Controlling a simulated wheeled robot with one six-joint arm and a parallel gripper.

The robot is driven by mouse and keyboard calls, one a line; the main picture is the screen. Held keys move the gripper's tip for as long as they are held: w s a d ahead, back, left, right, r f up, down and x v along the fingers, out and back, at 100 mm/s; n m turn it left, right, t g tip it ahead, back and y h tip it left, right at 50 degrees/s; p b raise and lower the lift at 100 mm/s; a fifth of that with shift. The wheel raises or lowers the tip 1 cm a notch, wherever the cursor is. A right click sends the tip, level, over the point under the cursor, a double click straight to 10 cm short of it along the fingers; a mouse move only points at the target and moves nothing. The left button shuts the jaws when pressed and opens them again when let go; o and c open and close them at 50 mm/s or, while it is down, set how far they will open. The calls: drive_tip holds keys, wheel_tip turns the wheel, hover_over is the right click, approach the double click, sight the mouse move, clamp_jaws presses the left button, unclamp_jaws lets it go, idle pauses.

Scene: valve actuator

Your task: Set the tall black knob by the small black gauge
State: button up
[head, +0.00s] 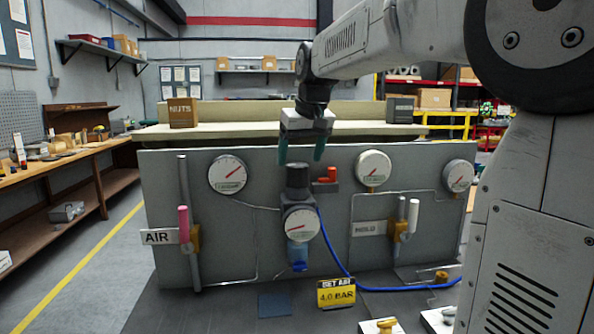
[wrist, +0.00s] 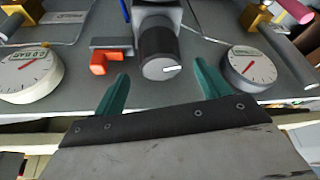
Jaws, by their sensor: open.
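The tall black knob (head: 297,177) stands on top of the regulator at the middle of the grey panel. In the wrist view the knob (wrist: 160,55) shows a white mark on its end face. The small gauge (head: 302,225), with a white face, dark rim and red needle, sits just below the knob; its reading is too small to tell. My gripper (head: 301,160) hangs just above the knob, with its green fingers spread. In the wrist view my gripper (wrist: 163,76) is open, one finger to each side of the knob, with gaps and no visible contact.
A red valve handle (head: 327,175) is close beside the knob. White gauges flank it at left (head: 228,174) and right (head: 373,170). A yellow and black sign (head: 336,293) reads SET AIR 4.0 BAR. A blue hose (head: 345,268) runs below.

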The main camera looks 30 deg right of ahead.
sight(297, 164)
drive_tip(key=x, duration=0.5)
drive_tip(key=shift+s, duration=0.1)
drive_tip(key=shift+c, duration=0.3)
drive_tip(key=c, duration=0.9)
drive_tip(key=shift+a, duration=0.1)
drive_tip(key=m+h, duration=0.1)
drive_tip(key=m, duration=0.2)
drive_tip(key=shift+m, duration=0.3)
drive_tip(key=shift+r+m+g+h, duration=0.1)
drive_tip(key=shift+m+g+h, duration=0.25)
drive_tip(key=shift+m, duration=0.65)
drive_tip(key=shift+m+g+h, duration=0.25)
drive_tip(key=shift+m+h, duration=0.2)
drive_tip(key=shift+m, duration=0.55)
